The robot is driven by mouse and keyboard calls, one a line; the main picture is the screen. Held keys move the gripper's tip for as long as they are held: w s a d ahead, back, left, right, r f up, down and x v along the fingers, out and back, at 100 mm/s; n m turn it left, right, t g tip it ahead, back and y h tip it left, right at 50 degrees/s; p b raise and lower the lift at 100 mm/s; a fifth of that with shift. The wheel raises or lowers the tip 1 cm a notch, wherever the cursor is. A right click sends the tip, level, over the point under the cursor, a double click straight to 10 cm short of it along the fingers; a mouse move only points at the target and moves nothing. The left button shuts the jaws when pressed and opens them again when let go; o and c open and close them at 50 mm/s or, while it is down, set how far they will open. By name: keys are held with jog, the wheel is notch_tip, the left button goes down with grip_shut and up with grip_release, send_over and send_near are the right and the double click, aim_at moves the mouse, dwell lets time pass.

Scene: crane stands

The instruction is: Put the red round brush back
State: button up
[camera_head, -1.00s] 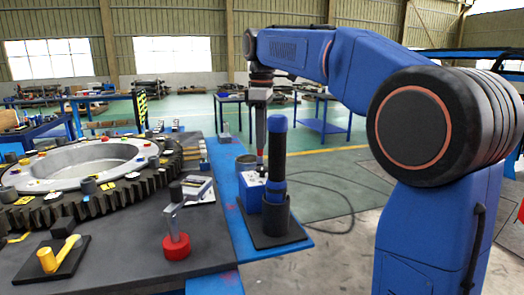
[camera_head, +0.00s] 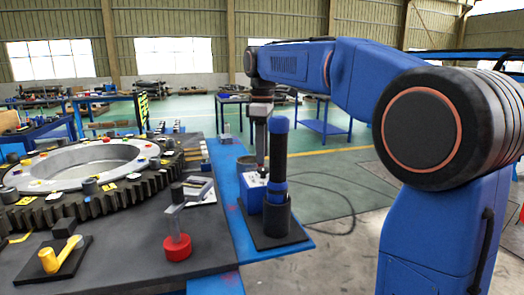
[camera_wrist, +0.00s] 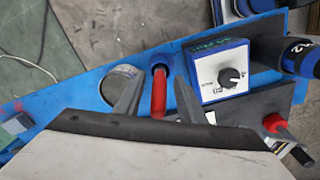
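The red round brush shows in the wrist view as a slim red rod (camera_wrist: 158,92), its far end in a dark round ring, over the blue bench strip. My gripper (camera_wrist: 158,88) has one grey finger on each side of the red rod. A gap shows between the rod and each finger, so the gripper looks open around it. In the head view my gripper (camera_head: 261,168) points down beside a blue box (camera_head: 250,194), and the red rod is hidden there.
The box with a black dial (camera_wrist: 223,70) stands right of the fingers. A grey round cup (camera_wrist: 122,78) is just left. A tall blue-and-black cylinder (camera_head: 278,160) stands close in front. A large gear (camera_head: 50,205) fills the left table.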

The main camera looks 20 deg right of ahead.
notch_tip(320, 180, up, 12)
jog(key=shift+s+r, duration=0.1)
jog(key=shift+s, duration=0.05)
dwell(0.5)
